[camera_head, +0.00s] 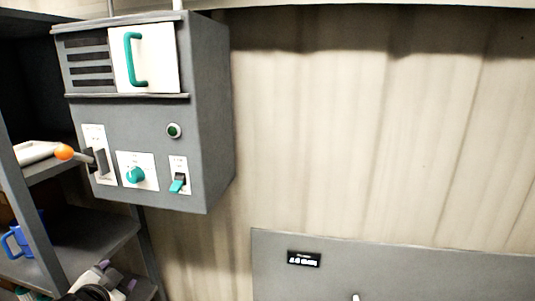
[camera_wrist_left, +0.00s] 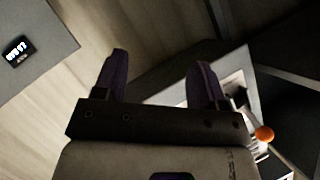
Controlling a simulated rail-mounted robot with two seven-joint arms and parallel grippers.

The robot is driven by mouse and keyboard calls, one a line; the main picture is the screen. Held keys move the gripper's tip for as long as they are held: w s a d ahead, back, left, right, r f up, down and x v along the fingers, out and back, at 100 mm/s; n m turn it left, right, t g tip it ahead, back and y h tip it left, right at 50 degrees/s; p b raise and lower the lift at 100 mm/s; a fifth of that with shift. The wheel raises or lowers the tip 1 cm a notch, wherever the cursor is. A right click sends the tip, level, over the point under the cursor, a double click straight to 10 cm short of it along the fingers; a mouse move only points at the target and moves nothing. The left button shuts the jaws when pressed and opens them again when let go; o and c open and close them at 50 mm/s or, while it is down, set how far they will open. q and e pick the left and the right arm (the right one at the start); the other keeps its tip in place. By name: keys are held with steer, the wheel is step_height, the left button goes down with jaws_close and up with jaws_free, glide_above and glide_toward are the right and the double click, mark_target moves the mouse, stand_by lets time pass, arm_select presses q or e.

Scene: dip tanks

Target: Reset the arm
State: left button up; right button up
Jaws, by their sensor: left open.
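My left gripper (camera_head: 117,276) is low at the left of the head view, below the grey control box (camera_head: 150,120). In the left wrist view its two dark purple fingers (camera_wrist_left: 161,64) stand wide apart, with nothing between them. A lever with an orange ball knob (camera_head: 64,152) sticks out from the box's left side, clear of the gripper. The knob also shows in the left wrist view (camera_wrist_left: 264,133), to the right of the fingers. My right gripper is not in view.
The box front has a teal-handled door (camera_head: 150,58), a teal dial (camera_head: 135,174), a teal switch (camera_head: 178,183) and a green button (camera_head: 174,131). A grey panel (camera_head: 400,275) with a display (camera_head: 304,259) is lower right.

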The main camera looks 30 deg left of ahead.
arm_select(q)
steer(key=s+d+f+m+g+h+p, duration=0.1)
steer(key=s+d+f+g+h+p, duration=0.15)
steer(key=d+f, duration=0.6)
steer(key=s+d+f+m+g+h+p, duration=0.1)
steer(key=s+d+f+h, duration=0.15)
steer(key=d+f, duration=0.6)
steer(key=s+d+f+g+h+p, duration=0.1)
steer(key=s+d+f, duration=0.2)
steer(key=s+d, duration=0.3)
steer(key=s+d+f+g+h+p, duration=0.2)
steer(key=s+d+f, duration=0.1)
steer(key=s+d, duration=0.2)
steer(key=d, duration=0.2)
steer(key=shift+s+d+n+h, duration=0.3)
steer(key=shift+s, duration=0.1)
